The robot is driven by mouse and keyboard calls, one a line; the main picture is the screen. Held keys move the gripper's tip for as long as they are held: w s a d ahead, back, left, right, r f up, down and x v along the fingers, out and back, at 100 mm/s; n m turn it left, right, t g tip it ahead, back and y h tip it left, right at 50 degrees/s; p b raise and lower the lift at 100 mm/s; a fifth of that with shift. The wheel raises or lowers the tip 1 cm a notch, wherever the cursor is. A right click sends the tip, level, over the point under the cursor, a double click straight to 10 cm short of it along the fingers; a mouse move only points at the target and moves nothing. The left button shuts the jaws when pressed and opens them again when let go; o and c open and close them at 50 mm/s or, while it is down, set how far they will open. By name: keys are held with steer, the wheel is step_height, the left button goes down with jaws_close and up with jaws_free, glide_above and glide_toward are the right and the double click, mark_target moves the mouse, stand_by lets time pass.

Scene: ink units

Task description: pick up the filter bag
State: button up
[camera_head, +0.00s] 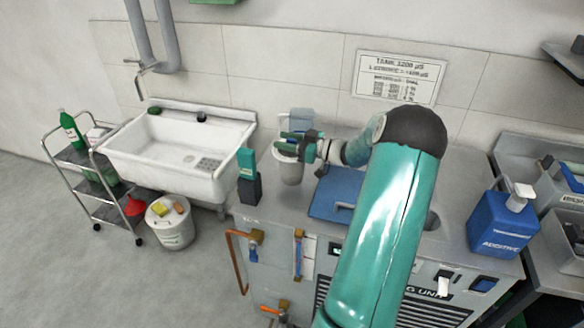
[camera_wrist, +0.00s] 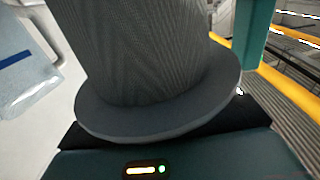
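I take the grey tapered ribbed-cloth piece with a wide round rim to be the filter bag (camera_wrist: 150,60). It fills the middle of the wrist view, its rim close to the dark teal edge of my gripper with small lights. In the head view a pale grey tapered body (camera_head: 290,170), apparently the same bag, is at the back left of the unit's top, just below my gripper (camera_head: 294,144). My gripper's green fingers point left at its upper end. The contact between fingers and bag is hidden, so I cannot tell whether they grip it.
A clear container with a blue band (camera_wrist: 25,70) is close beside the bag. A blue additive jug (camera_head: 503,222) is farther right. A white sink (camera_head: 170,155) is at left.

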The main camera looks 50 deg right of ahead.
jaws_close()
steer(key=shift+r, duration=0.15)
steer(key=shift+r, duration=0.65)
steer(key=s+a+r, duration=0.3)
steer(key=s+r, duration=0.8)
steer(key=s, duration=0.2)
steer(key=shift+s+r, duration=0.25)
steer(key=shift+s, duration=0.15)
